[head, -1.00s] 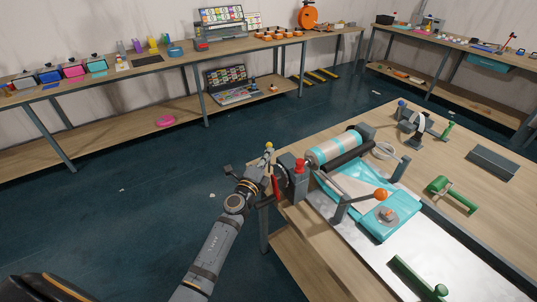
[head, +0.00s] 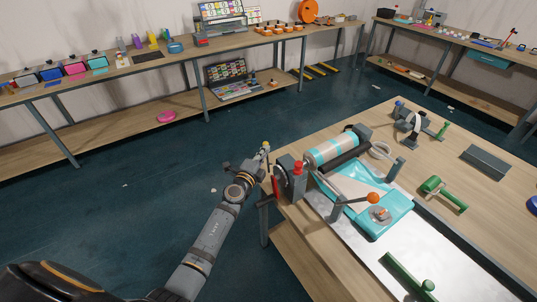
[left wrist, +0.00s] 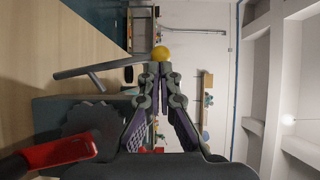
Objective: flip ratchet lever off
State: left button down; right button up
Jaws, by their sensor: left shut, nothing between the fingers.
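The winding device is a grey block (head: 289,178) at the left edge of the near table, with red parts on it. The left wrist view shows a dark toothed wheel (left wrist: 88,118) and a red-handled lever (left wrist: 62,152) at lower left. My left gripper (head: 262,155) is at this table corner, just left of the block. In the left wrist view its fingers (left wrist: 160,78) are shut and empty. A yellow ball (left wrist: 160,53) appears right at the fingertips; I cannot tell whether they touch. Which part is the ratchet lever is not certain. My right gripper is out of view.
A teal-and-silver roller (head: 332,148), a teal tray (head: 365,182) and an orange-knobbed lever (head: 373,198) stand right of the block. Green tools (head: 441,192) lie farther right. Open floor (head: 120,200) lies left of the table.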

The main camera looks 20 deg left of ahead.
pick_arm(q)
jog(key=w+a, duration=0.3)
jog(key=shift+a+f, duration=0.3)
dwell(0.5)
jog(key=shift+s+r, duration=0.1)
